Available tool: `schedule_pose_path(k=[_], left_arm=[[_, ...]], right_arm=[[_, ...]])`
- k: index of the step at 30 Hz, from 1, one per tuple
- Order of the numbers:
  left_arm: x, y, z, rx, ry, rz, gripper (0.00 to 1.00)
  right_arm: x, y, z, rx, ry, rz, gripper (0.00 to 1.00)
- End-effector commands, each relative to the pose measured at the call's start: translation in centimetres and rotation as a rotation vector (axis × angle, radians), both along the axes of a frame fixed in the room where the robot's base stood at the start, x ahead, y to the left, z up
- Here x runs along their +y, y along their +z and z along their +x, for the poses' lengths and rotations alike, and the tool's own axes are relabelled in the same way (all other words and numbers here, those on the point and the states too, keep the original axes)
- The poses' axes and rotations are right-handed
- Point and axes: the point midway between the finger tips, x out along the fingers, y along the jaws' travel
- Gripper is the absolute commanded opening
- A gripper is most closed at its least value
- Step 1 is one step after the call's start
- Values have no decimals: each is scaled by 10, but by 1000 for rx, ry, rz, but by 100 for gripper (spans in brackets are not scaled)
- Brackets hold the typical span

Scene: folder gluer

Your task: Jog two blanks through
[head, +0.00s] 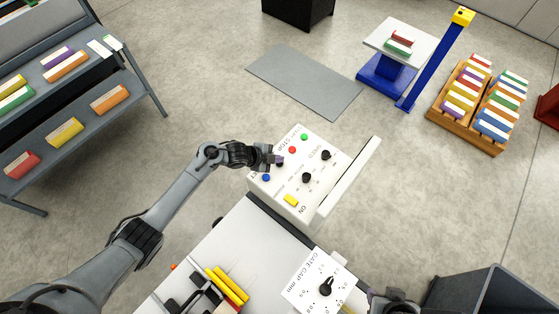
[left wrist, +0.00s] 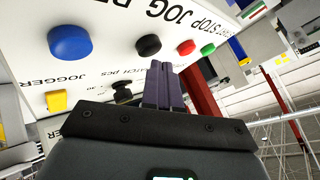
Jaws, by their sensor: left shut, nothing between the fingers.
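My left gripper (head: 277,160) is shut and empty over the left edge of the white control panel (head: 323,168). In the left wrist view its fingertips (left wrist: 160,64) are together, close to the black button (left wrist: 148,45) under the JOG lettering. I cannot tell whether they touch it. A blue button (head: 266,178), a red button (head: 292,150) and a green button (head: 304,137) are nearby. The panel also has black knobs (head: 306,177) and a yellow switch (head: 291,200). I cannot make out any blanks for certain. A dark part at the bottom right may be my right arm; its fingers cannot be made out.
A white panel with a GATE GAP dial (head: 326,286) and yellow bars (head: 227,285) are at the bottom. A grey shelf (head: 140,80) with coloured packs stands left. A grey mat (head: 305,78), a scale (head: 402,42) and a wooden rack (head: 463,122) are farther back. A dark bin (head: 490,290) is bottom right.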

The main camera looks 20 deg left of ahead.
Motion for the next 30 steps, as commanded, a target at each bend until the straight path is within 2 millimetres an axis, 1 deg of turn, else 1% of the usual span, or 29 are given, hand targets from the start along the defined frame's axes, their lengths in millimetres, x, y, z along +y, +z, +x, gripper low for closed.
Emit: schedule_pose_path(k=[2,13,17,20,30], left_arm=[[0,5,0,0,-1,1,0],[0,6,0,-1,0,0,0],[0,9,0,-1,0,0,0],[0,16,0,-1,0,0,0],[0,49,0,-2,0,0,0]], right_arm=[[0,5,0,0,-2,2,40],[2,5,0,0,-6,8,40],[2,8,0,0,-6,8,40],[2,14,0,0,-5,8,40],[0,44,0,0,-1,1,40]])
